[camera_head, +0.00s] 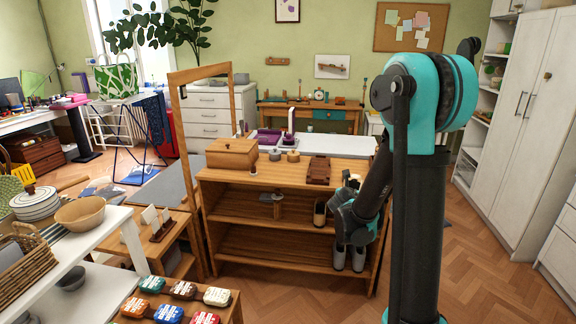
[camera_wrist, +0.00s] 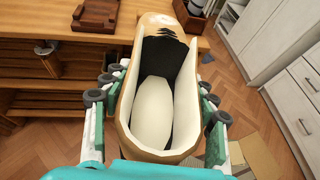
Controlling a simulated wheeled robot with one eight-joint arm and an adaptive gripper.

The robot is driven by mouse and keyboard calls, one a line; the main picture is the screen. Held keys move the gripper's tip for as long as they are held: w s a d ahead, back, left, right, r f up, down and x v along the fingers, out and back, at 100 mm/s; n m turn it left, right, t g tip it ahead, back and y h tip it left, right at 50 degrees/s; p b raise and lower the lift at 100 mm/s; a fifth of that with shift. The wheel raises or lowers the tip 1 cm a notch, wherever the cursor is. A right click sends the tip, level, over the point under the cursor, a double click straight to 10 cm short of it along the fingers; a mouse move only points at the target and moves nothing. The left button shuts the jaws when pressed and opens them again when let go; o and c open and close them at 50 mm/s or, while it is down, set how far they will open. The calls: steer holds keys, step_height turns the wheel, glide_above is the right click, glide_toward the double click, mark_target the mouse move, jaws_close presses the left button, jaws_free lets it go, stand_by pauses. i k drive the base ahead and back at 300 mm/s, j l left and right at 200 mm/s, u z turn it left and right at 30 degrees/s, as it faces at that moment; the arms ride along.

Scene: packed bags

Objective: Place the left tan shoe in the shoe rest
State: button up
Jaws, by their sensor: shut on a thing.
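My gripper (camera_wrist: 155,95) is shut on a tan shoe (camera_wrist: 160,148), with a finger along each side. The shoe has a cream lining and a dark patch inside. Its opening faces my wrist camera and its far end points to the top of that view. In the head view my gripper (camera_head: 349,245) is at the right end of the wooden shelf unit (camera_head: 270,236), which looks like the shoe rest; the held shoe is mostly hidden there. A dark brown open-topped item (camera_head: 320,213) stands on the unit's upper inner shelf, possibly another shoe.
A wooden box (camera_head: 232,153), small pots (camera_head: 292,156) and a brown tray (camera_head: 319,170) are on the unit's top. A dark brown item (camera_wrist: 190,17) is at its right end. A white cabinet (camera_head: 510,120) stands right, with clear floor (camera_head: 490,265) between.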

mark_target(319, 168)
steer(key=i+l+u, duration=0.25)
steer(key=l+u, duration=0.15)
steer(key=i+l+u, duration=0.15)
steer(key=l+u, duration=0.25)
steer(key=l, duration=0.15)
steer(key=i+l+u, duration=0.15)
steer(key=l+u, duration=0.25)
steer(key=l, duration=0.15)
steer(key=l+u, duration=0.85)
steer(key=l, duration=0.25)
steer(key=k, duration=0.05)
